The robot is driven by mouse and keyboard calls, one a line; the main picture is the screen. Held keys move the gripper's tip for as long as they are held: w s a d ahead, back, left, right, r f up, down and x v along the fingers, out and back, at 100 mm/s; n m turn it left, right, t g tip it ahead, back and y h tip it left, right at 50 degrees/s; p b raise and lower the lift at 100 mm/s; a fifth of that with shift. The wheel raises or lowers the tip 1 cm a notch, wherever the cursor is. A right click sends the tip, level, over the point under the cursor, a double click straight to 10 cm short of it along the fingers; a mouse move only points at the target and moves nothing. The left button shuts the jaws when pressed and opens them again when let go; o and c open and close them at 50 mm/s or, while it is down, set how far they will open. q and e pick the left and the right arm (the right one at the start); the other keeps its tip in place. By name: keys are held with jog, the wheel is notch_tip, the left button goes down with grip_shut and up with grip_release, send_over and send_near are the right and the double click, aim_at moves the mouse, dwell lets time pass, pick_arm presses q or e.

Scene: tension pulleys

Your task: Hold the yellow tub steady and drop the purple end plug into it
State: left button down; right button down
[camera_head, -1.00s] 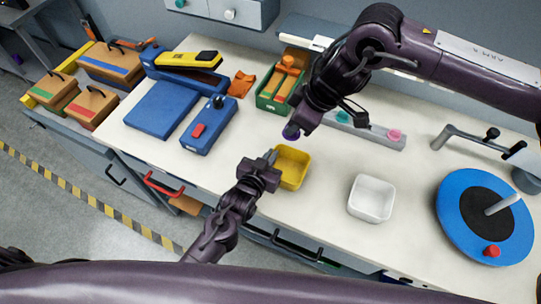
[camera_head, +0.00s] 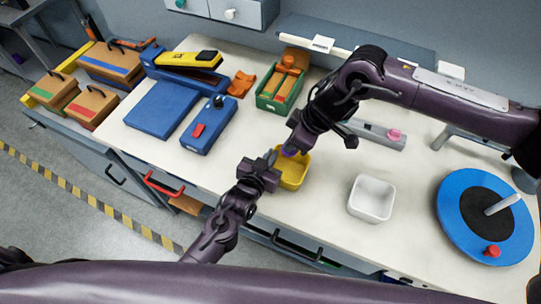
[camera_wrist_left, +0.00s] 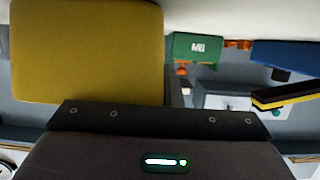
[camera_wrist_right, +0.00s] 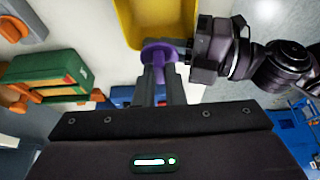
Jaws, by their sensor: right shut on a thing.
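The yellow tub (camera_head: 295,175) stands on the bench near its front edge. It fills the upper left of the left wrist view (camera_wrist_left: 85,50). My left gripper (camera_head: 268,160) is at the tub's left side, one finger showing beside the wall; whether it is closed on the wall is hidden. My right gripper (camera_wrist_right: 163,85) is shut on the purple end plug (camera_wrist_right: 158,50), which sits at its fingertips by the tub's rim in the right wrist view. In the head view the plug (camera_head: 289,150) shows over the tub's back left part.
A white tub (camera_head: 371,198) stands to the right, with a blue round turntable (camera_head: 450,215) beyond it. A green box (camera_head: 283,88) with orange parts and a grey bar with a pink knob (camera_head: 380,134) lie behind. Blue devices (camera_head: 208,128) stand to the left.

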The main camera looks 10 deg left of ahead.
pick_arm(q)
jog(key=shift+f, duration=0.15)
pick_arm(e)
jog(key=shift+f, duration=1.1)
jog(key=c, duration=1.4)
grip_release()
jog(key=shift+c, duration=0.2)
jog(key=v, duration=1.2)
